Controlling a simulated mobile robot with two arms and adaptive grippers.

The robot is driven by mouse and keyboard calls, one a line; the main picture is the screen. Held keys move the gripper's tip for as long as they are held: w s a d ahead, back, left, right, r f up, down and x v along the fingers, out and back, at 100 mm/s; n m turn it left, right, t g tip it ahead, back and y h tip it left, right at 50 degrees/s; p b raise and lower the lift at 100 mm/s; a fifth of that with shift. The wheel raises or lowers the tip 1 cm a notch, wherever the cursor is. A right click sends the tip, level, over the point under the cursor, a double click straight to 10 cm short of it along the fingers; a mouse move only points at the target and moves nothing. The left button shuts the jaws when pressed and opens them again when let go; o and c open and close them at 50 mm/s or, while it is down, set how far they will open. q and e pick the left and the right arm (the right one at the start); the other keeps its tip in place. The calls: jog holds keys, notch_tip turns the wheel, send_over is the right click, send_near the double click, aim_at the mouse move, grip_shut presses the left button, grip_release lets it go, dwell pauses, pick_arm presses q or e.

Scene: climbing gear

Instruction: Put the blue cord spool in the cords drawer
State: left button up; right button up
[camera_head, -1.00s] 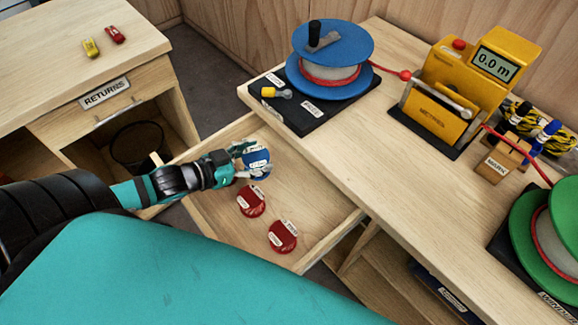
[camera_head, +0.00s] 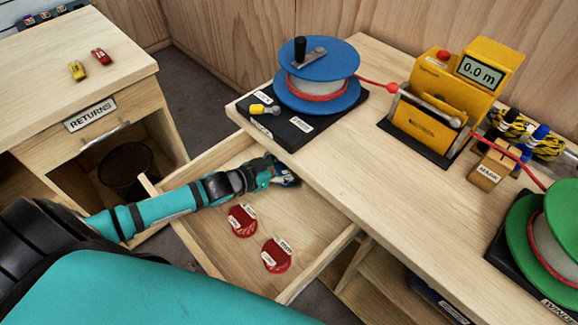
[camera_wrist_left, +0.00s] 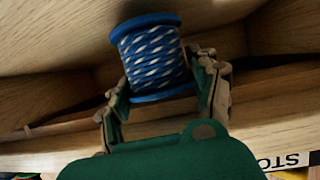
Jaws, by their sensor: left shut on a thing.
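The blue cord spool (camera_wrist_left: 152,57), wound with blue and white cord, is between the fingers of my left gripper (camera_wrist_left: 165,85) in the left wrist view. My left gripper is shut on it. In the head view my left gripper (camera_head: 284,174) reaches into the open drawer (camera_head: 205,235), at its back right under the edge of the worktop. The spool is mostly hidden there, with only a little blue showing. Two red spools (camera_head: 242,220) (camera_head: 276,255) with white labels lie in the drawer, nearer its front. My right gripper is not in view.
The worktop (camera_head: 375,170) overhangs the drawer's back right. It carries a blue-flanged winder (camera_head: 318,65), a yellow meter (camera_head: 430,110) and a green reel (camera_head: 555,235). A returns desk (camera_head: 70,55) stands left, with a dark bin (camera_head: 125,165) beneath.

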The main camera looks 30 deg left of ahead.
pick_arm(q)
jog(key=shift+w+d+f, duration=0.25)
jog(key=shift+w+f, duration=0.4)
jog(key=shift+f, duration=0.1)
jog(key=shift+f, duration=0.1)
jog(key=o, duration=1.2)
jog(key=shift+o, duration=0.2)
jog(key=v, duration=1.2)
jog(key=shift+r+p, duration=0.2)
jog(key=shift+p, duration=0.2)
jog(key=shift+s, duration=0.1)
